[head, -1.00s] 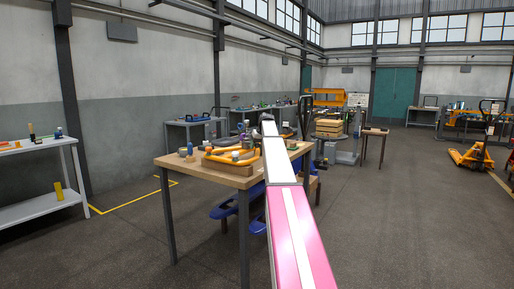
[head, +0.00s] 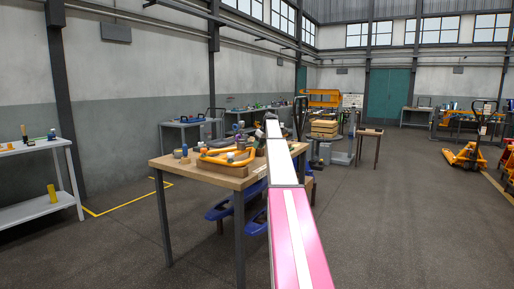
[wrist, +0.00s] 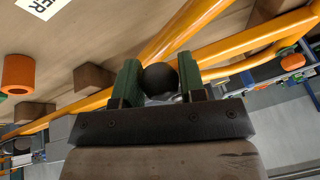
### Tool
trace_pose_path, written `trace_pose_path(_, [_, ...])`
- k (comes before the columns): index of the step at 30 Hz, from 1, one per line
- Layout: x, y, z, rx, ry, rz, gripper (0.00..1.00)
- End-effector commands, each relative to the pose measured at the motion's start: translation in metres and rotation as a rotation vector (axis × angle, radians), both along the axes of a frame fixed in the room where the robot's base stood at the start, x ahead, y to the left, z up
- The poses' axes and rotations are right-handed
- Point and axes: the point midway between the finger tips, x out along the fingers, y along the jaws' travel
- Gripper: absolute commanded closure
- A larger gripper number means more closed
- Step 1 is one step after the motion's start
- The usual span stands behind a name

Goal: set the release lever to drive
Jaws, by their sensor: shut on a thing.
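A round black knob (wrist: 160,79) sits between the two green fingers of my gripper (wrist: 159,76) in the wrist view. The fingers are shut on it, one on each side. Orange tubes (wrist: 235,48) of a handle frame run just behind the knob. The stem of the lever under the knob is mostly hidden, so I cannot tell its setting. In the head view the orange handle (head: 214,161) lies on the wooden workbench (head: 232,183), and my own arm hides the gripper and the knob.
An orange ring-like part (wrist: 18,73), wooden blocks (wrist: 94,78) and a partly cut-off label (wrist: 42,6) are near the handle. A grey shelf table (head: 38,147) stands at the left. An orange pallet truck (head: 466,156) stands at the right. The floor between is open.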

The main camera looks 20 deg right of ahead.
Motion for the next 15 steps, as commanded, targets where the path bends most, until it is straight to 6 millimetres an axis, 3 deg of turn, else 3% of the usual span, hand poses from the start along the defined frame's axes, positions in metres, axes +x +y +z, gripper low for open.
trace_pose_path(6, [0.0003,0.0003,0.0008,0.001,-0.003,-0.001,1.00])
trace_pose_path(7, [0.0003,0.0003,0.0007,0.001,-0.003,-0.001,0.59])
trace_pose_path(9, [0.0002,0.0003,0.0007,0.001,-0.003,-0.001,0.38])
trace_pose_path(15, [0.0001,0.0003,0.0004,0.001,-0.001,-0.001,0.38])
